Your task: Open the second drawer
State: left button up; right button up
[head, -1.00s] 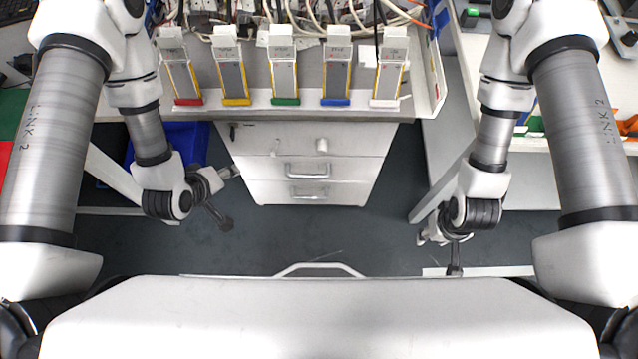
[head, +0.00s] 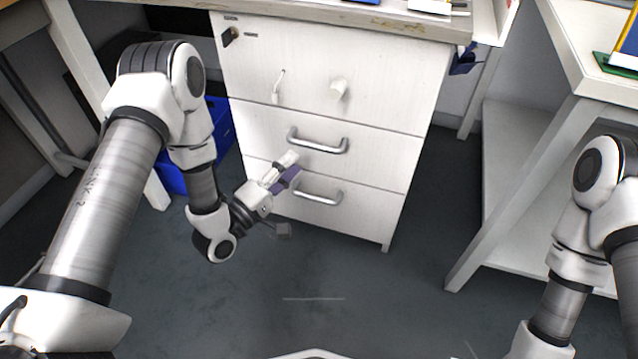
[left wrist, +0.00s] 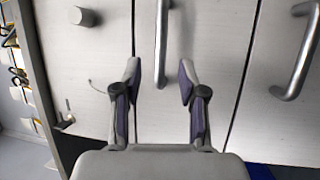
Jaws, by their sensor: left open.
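The white cabinet has three drawers, all shut. The second drawer (head: 372,160) is the middle one, with a silver bar handle (head: 318,147). It also shows in the left wrist view (left wrist: 205,40), with its handle (left wrist: 162,45) upright in that picture. My left gripper (head: 291,168) is open, in front of the drawers and just below the left end of the middle handle in the head view. In the left wrist view, its purple-padded fingers (left wrist: 159,78) lie either side of the handle's lower end, apart from it. The depth gap is unclear. My right gripper is out of view.
The top drawer (head: 300,60) has a round knob (head: 338,88). The bottom drawer has a similar bar handle (head: 318,193). A blue bin (head: 220,125) stands left of the cabinet, and a white table (head: 570,110) at the right. The floor in front is clear.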

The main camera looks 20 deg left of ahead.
aim_at(313, 143)
pick_arm(q)
jog(key=b+x, duration=0.1)
jog(key=x, duration=0.2)
jog(key=b+x, duration=0.1)
jog(key=x, duration=0.3)
jog(key=shift+d+f+b, duration=0.1)
jog(key=shift+f+b, duration=0.1)
jog(key=shift+b, duration=0.15)
jog(key=shift+w+d+r, duration=0.1)
jog(key=shift+w+r, duration=0.1)
jog(key=shift+w, duration=0.15)
jog(key=shift+c, duration=0.3)
grip_shut()
